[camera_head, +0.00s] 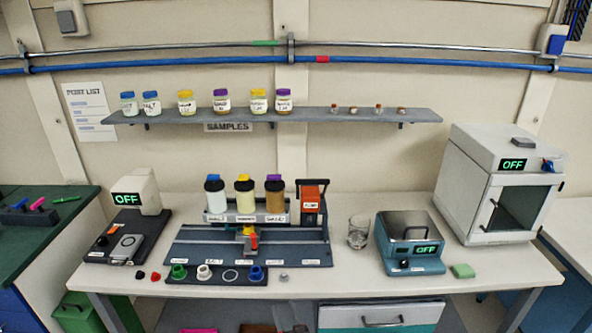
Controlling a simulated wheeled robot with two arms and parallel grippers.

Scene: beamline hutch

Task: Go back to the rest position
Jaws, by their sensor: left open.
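Neither of my grippers can be made out in the head view, and no arm reaches over the workbench (420,279). On the bench, white, yellow and brown bottles (245,196) stand in a row in a labelled rack. An orange device (311,202) stands just right of them. A dark rail plate (200,248) lies in front, with a small yellow and red piece (249,239) on it. A strip (217,275) with coloured rings lies at the bench's front edge.
A glass beaker (358,232), a blue device (409,243) reading OFF and a white cabinet (498,185) stand to the right. A white device (137,191) stands at left. A wall shelf (350,114) holds jars. A green table (50,240) is at far left.

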